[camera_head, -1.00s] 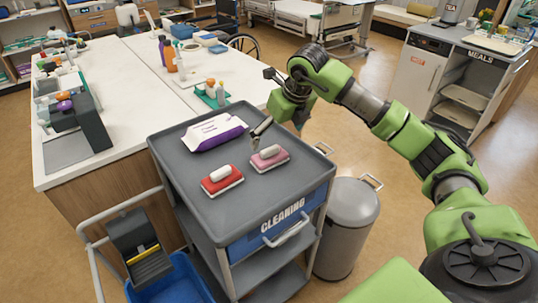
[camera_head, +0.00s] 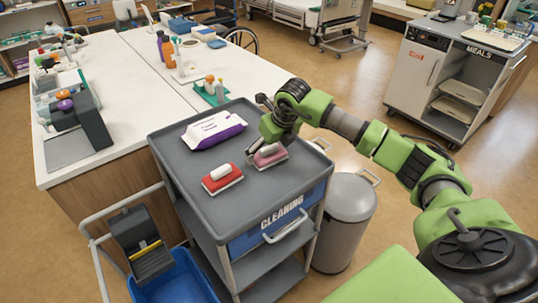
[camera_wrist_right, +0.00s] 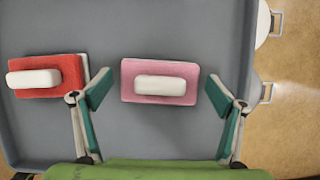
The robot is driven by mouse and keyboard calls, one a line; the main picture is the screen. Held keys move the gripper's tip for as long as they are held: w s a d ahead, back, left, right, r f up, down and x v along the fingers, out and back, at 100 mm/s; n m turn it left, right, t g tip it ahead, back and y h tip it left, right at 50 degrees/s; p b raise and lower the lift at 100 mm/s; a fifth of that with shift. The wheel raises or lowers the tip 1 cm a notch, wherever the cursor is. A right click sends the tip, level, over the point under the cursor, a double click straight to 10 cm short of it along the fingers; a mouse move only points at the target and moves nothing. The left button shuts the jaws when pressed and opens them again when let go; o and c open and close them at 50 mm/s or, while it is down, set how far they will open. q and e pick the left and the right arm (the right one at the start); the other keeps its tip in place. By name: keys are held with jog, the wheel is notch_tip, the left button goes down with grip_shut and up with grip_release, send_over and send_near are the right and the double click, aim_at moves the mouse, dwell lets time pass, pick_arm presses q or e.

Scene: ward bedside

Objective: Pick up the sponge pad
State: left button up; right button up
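Two pads with white grips lie on the grey top of the cleaning cart (camera_head: 215,208). The pink pad (camera_head: 272,159) is on the right and the red pad (camera_head: 220,181) is left of it, nearer the front. My right gripper (camera_head: 262,148) is low over the pink pad and partly hides it. In the right wrist view, its open fingers (camera_wrist_right: 158,88) stand on either side of the pink pad (camera_wrist_right: 132,95), with gaps on both sides. The left finger overlaps the edge of the red pad (camera_wrist_right: 72,68) in that view. My left gripper is out of view.
A white and purple wipes pack (camera_head: 214,130) lies behind the pads on the cart. A white counter (camera_head: 125,75) with bottles and equipment stands behind and to the left. A grey bin (camera_head: 345,220) is right of the cart.

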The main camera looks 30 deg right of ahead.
jog(key=c, duration=0.7)
jog(key=shift+c, duration=0.2)
jog(key=shift+r, duration=0.15)
jog(key=shift+w+r, duration=0.1)
jog(key=shift+r, duration=0.1)
notch_tip(320, 180, up, 2)
jog(key=shift+r+b, duration=0.2)
jog(key=shift+b, duration=0.8)
jog(key=s+a+r+b, duration=0.3)
jog(key=s+a+r, duration=0.5)
jog(key=a+r, duration=0.2)
jog(key=shift+a, duration=0.75)
jog(key=shift+o, duration=0.6)
